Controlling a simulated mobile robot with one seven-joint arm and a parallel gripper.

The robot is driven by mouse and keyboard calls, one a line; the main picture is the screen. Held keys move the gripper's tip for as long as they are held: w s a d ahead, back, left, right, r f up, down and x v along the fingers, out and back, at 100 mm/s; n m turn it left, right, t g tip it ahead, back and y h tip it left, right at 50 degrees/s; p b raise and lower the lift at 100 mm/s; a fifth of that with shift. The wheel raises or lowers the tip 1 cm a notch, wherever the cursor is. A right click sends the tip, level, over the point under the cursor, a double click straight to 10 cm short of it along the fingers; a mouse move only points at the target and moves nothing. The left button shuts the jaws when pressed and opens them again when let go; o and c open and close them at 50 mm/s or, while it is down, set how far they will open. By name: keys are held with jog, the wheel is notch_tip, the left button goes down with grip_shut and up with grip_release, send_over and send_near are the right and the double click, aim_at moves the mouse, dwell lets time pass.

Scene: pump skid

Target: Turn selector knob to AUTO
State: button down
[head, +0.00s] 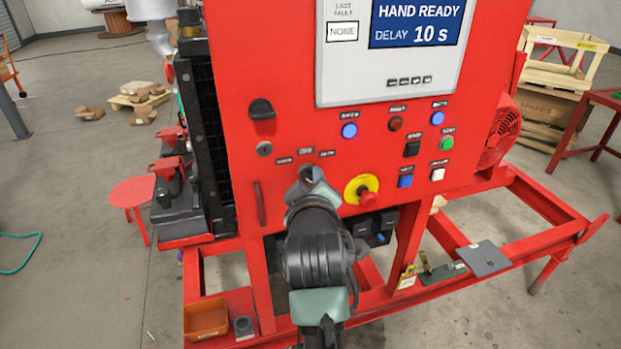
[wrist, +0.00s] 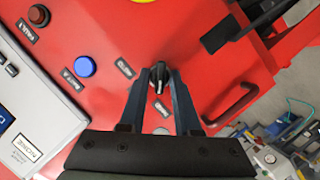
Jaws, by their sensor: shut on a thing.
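The selector knob (wrist: 159,74) is small and dark with a white pointer line, and sits between my fingertips in the wrist view. The pointer line shows toward the bottom of that picture; I cannot tell which label it faces. My gripper (head: 309,176) is at the red panel (head: 290,70), just under a row of small labels (head: 305,151), and hides most of the knob in the head view. In the wrist view my gripper (wrist: 161,76) is shut on the knob, one finger on each side. The display (head: 418,22) reads HAND READY, DELAY 10 s.
A red emergency stop (head: 367,197) on a yellow disc is close right of my gripper. A blue lamp (head: 349,131) is above right. Red frame rails (head: 450,283) run below right.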

jog(key=shift+w+d+m+g+y+p, duration=0.2)
jog(key=shift+m+g+y, duration=0.25)
jog(key=shift+m+y, duration=1.35)
jog(key=shift+s+d+m+g+y+p, duration=0.1)
jog(key=shift+m+g+y+p, duration=0.6)
jog(key=shift+m, duration=1.85)
jog(key=shift+w+d+m+g+y+b, duration=0.1)
jog(key=shift+d+m+g+y, duration=0.05)
jog(key=shift+m+y, duration=1.8)
jog(key=shift+m+h, duration=0.25)
jog(key=shift+m, duration=0.05)
jog(key=c, duration=0.9)
grip_release()
